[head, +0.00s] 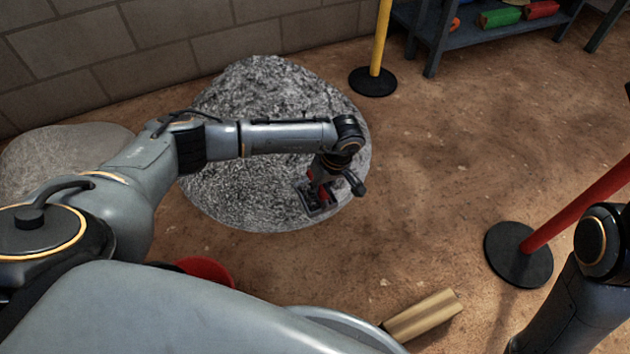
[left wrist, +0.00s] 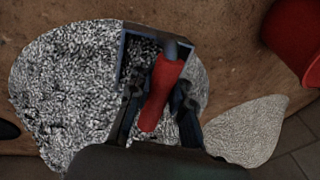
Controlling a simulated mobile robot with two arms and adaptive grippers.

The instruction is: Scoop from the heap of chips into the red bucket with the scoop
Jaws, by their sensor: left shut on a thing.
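The heap of chips (head: 265,95) is a wide grey speckled mound by the wall; in the left wrist view the heap (left wrist: 60,90) fills the left side. My left gripper (head: 325,180) is over the heap's right front edge, shut on the red handle of the scoop (head: 318,205). In the left wrist view the handle (left wrist: 158,100) sits between the two fingers, with the dark pan beyond. Speckled grey shows within the pan's outline; I cannot tell if it is a load. The red bucket (head: 208,270) is partly hidden behind my body; it also shows in the left wrist view (left wrist: 298,35).
A paler heap (head: 60,155) lies at the left. A yellow post (head: 380,40) and a red post (head: 580,205) stand on black bases. Wooden pieces (head: 422,318) lie in front. A shelf (head: 480,35) stands at the back right. Brown floor between is clear.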

